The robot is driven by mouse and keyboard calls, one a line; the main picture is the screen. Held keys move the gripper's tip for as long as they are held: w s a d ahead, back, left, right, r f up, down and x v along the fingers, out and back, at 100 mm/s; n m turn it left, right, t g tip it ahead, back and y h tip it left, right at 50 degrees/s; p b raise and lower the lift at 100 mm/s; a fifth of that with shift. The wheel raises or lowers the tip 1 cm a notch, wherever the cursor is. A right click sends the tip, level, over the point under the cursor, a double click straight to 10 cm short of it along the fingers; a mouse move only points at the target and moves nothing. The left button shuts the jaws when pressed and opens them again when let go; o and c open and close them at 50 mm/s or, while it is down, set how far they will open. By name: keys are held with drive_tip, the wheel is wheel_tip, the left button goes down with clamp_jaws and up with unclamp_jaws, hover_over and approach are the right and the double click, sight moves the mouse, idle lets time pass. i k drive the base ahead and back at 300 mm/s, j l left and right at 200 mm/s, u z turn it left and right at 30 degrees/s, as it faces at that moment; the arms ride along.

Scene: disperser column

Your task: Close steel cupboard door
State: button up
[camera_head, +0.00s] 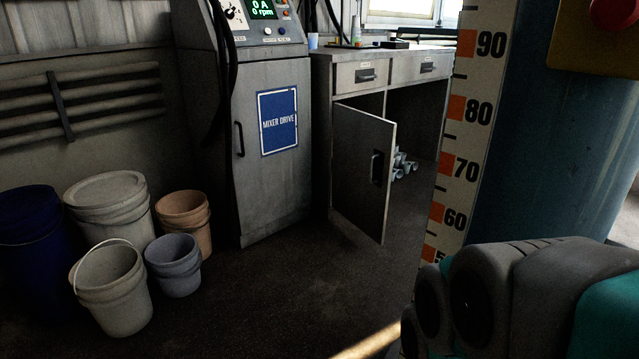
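The steel cupboard door (357,171) stands open, hinged at its left edge and swung out toward me. It has a dark vertical handle (377,167) near its free right edge. The grey cupboard (322,120) behind it has drawers on top and an open dark inside. Several small light cylindrical pieces show inside, partly hidden by the door. My gripper is not in view, so I cannot see whether it is open or shut.
A MIXER DRIVE cabinet (270,190) stands left of the cupboard. Several buckets (110,290) stand at the left. A blue column with a scale (475,120) blocks the right, with a grey and teal body (530,300) in front. The floor (290,290) before the door is clear.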

sight(363, 142)
drive_tip(key=i+j+z, duration=0.1)
drive_tip(key=j, duration=0.25)
drive_tip(key=i+j+z, duration=0.1)
drive_tip(key=j, duration=0.25)
drive_tip(key=i+j+z, duration=0.1)
drive_tip(key=j, duration=0.25)
drive_tip(key=i+j+z, duration=0.15)
drive_tip(key=i+j, duration=0.65)
drive_tip(key=i+l+z, duration=0.1)
drive_tip(key=i, duration=0.5)
